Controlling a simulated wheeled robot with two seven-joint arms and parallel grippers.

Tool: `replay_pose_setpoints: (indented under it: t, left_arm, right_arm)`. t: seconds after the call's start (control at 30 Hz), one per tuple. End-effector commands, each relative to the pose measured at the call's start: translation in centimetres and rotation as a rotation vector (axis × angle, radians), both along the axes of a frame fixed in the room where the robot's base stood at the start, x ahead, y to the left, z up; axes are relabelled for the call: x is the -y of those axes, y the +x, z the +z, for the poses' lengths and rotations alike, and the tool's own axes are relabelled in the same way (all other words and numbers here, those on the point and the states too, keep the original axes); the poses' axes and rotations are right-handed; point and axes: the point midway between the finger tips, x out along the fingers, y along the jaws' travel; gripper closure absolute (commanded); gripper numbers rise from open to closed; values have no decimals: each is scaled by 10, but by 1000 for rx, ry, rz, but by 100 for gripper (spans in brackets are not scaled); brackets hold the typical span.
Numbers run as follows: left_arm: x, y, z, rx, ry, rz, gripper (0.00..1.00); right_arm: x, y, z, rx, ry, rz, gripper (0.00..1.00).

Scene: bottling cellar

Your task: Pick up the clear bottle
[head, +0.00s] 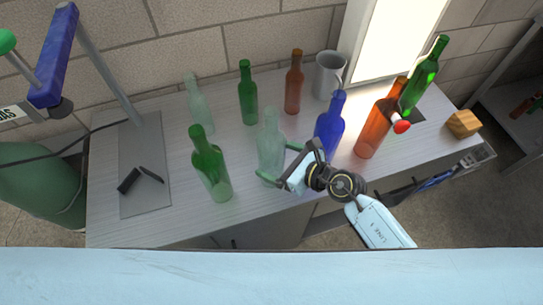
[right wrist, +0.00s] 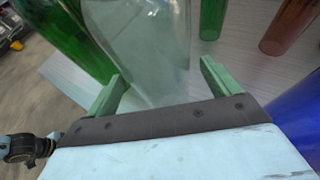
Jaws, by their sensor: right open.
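A clear bottle (head: 270,142) stands upright on the grey-white workbench (head: 160,228), near the middle. My right gripper (head: 278,163) is open at this bottle's lower body. In the right wrist view, the clear bottle (right wrist: 148,45) fills the space between the green fingers of my right gripper (right wrist: 160,86); I cannot tell whether either finger touches it. A second clear bottle (head: 198,108) stands farther back on the left. My left gripper is not in view.
Green bottles (head: 210,165) (head: 247,92), brown bottles (head: 294,82) (head: 378,125) and a blue bottle (head: 330,125) stand around the clear one. A grey mug (head: 329,70) is behind, a wooden block (head: 463,123) at right. A tall lever device (head: 53,60) is at left.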

Motion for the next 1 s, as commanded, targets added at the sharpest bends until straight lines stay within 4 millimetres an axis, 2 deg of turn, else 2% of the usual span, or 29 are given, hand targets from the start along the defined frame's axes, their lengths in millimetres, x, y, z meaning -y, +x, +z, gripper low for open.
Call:
replay_pose_setpoints:
  t: [0.1,0.2,0.43,0.9,1.0]
  left_arm:
    - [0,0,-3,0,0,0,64]
    - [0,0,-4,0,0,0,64]
    - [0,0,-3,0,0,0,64]
    - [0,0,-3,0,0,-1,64]
    - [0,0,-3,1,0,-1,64]
  right_arm:
    - [-12,9,-7,0,2,0,11]
    - [-17,13,-9,0,1,0,11]
    - [-17,13,-9,0,0,0,11]
    - [-17,13,-9,-1,1,0,72]
    - [-17,14,-8,3,3,-1,74]
